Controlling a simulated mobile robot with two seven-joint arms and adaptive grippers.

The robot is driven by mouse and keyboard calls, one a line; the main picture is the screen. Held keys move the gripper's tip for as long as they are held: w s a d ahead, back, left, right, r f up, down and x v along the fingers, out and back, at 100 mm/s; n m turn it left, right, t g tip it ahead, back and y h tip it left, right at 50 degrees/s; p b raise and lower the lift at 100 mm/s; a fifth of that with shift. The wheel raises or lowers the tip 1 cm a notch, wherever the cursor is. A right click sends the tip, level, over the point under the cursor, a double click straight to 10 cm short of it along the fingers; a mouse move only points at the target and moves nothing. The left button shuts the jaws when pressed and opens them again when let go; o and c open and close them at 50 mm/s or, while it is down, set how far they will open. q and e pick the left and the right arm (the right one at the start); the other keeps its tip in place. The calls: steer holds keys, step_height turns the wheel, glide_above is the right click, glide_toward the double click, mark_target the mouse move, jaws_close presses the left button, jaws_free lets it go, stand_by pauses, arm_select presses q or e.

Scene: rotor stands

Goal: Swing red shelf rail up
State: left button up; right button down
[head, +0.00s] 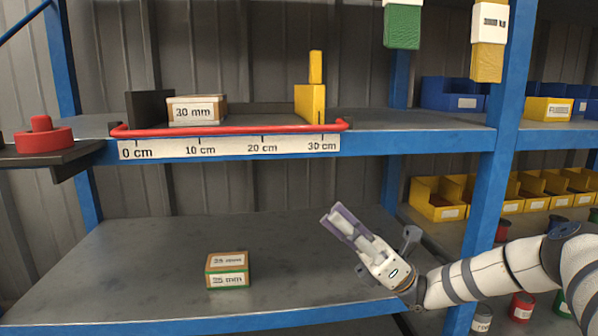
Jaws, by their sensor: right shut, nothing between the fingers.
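The red shelf rail (230,130) runs across the front of the upper shelf, low at the shelf edge, above the centimetre scale strip (230,146). Its two ends bend back at the left and right of the strip. My right gripper (334,216) comes in from the lower right and is shut and empty. It is in front of the lower shelf, below the right end of the rail and apart from it. My left gripper is not in view.
Behind the rail stand a black block (150,108), a 30 mm box (196,110) and a yellow stepped block (311,100). A labelled box (228,269) sits on the lower shelf (120,275). A blue post (497,150) stands at the right. A red knobbed disc (43,137) is at the left.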

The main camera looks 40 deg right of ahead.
steer(key=p, duration=0.2)
glide_toward(269, 130)
steer(key=w+a, duration=0.2)
steer(key=a, duration=0.1)
steer(key=r, duration=0.1)
steer(key=r+p, duration=0.1)
steer(key=shift+d+r, duration=0.3)
steer(key=shift+r, duration=0.05)
steer(key=shift+s, duration=0.1)
steer(key=shift+s+r+m+t+h+p, duration=0.15)
steer(key=shift+r+m+t+h+p, duration=0.15)
steer(key=shift+m+t+h+p, duration=0.55)
steer(key=shift+m+y, duration=0.25)
steer(key=shift+m, duration=0.1)
